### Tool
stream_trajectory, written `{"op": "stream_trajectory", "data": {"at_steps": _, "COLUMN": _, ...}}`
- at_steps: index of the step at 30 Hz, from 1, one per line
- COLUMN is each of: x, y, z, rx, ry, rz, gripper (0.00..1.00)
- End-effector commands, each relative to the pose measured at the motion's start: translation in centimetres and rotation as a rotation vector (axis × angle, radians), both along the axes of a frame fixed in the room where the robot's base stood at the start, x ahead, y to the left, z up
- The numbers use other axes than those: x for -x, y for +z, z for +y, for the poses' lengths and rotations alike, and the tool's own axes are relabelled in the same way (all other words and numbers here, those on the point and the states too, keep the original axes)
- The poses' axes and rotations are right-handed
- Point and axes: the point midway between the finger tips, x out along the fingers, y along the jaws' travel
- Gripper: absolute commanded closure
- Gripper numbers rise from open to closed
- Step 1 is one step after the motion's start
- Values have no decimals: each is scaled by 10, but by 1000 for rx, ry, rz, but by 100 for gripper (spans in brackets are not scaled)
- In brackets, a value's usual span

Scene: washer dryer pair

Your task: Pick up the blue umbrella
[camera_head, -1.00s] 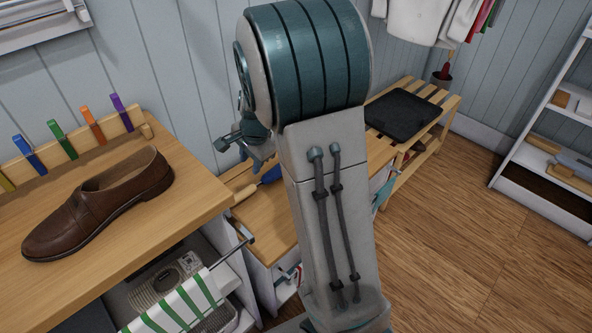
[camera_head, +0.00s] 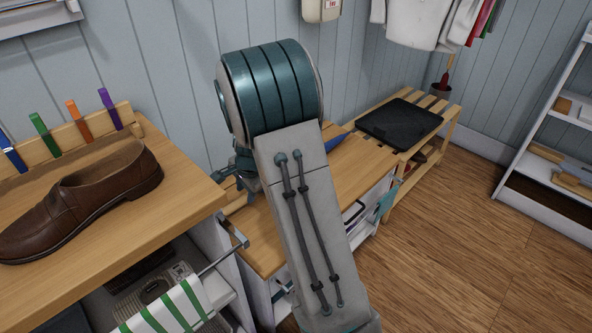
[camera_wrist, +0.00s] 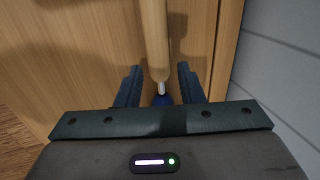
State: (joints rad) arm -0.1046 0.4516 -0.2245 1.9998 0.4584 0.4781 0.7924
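The blue umbrella (camera_head: 336,142) lies on the low wooden bench, mostly hidden behind my arm in the head view; only a bit of blue shows. In the wrist view, its pale wooden handle (camera_wrist: 153,40) runs down from the top edge to a short metal shaft and a patch of blue. My gripper (camera_wrist: 158,75) is open, with one dark finger on each side of the handle's end and shaft. I see gaps on both sides. The height of the fingers relative to the umbrella is hard to tell. My fingers are hidden in the head view.
A counter with a brown shoe (camera_head: 85,200) and several coloured pegs stands at left. A rail with a striped towel (camera_head: 168,308) juts out below it. The bench (camera_head: 362,172) adjoins a slatted rack with a black tray (camera_head: 400,123).

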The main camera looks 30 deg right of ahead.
Motion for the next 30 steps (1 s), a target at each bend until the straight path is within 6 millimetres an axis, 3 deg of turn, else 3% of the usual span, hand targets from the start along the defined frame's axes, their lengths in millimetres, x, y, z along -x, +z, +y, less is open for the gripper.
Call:
{"op": "stream_trajectory", "data": {"at_steps": 1, "x": -1, "y": -12, "z": 0, "rx": 0, "ry": 0, "rz": 1, "gripper": 66}}
{"op": "stream_trajectory", "data": {"at_steps": 6, "x": -7, "y": -33, "z": 1, "rx": 1, "ry": 1, "rz": 0, "gripper": 66}}
{"op": "stream_trajectory", "data": {"at_steps": 13, "x": -8, "y": -34, "z": 2, "rx": 1, "ry": 1, "rz": 0, "gripper": 66}}
{"op": "stream_trajectory", "data": {"at_steps": 14, "x": -8, "y": -34, "z": 2, "rx": 1, "ry": 1, "rz": 0, "gripper": 68}}
{"op": "stream_trajectory", "data": {"at_steps": 17, "x": -8, "y": -34, "z": 2, "rx": 1, "ry": 1, "rz": 0, "gripper": 96}}
{"op": "stream_trajectory", "data": {"at_steps": 18, "x": -8, "y": -34, "z": 2, "rx": 0, "ry": 1, "rz": 0, "gripper": 99}}
{"op": "stream_trajectory", "data": {"at_steps": 30, "x": -9, "y": -26, "z": 2, "rx": 2, "ry": 1, "rz": -3, "gripper": 99}}
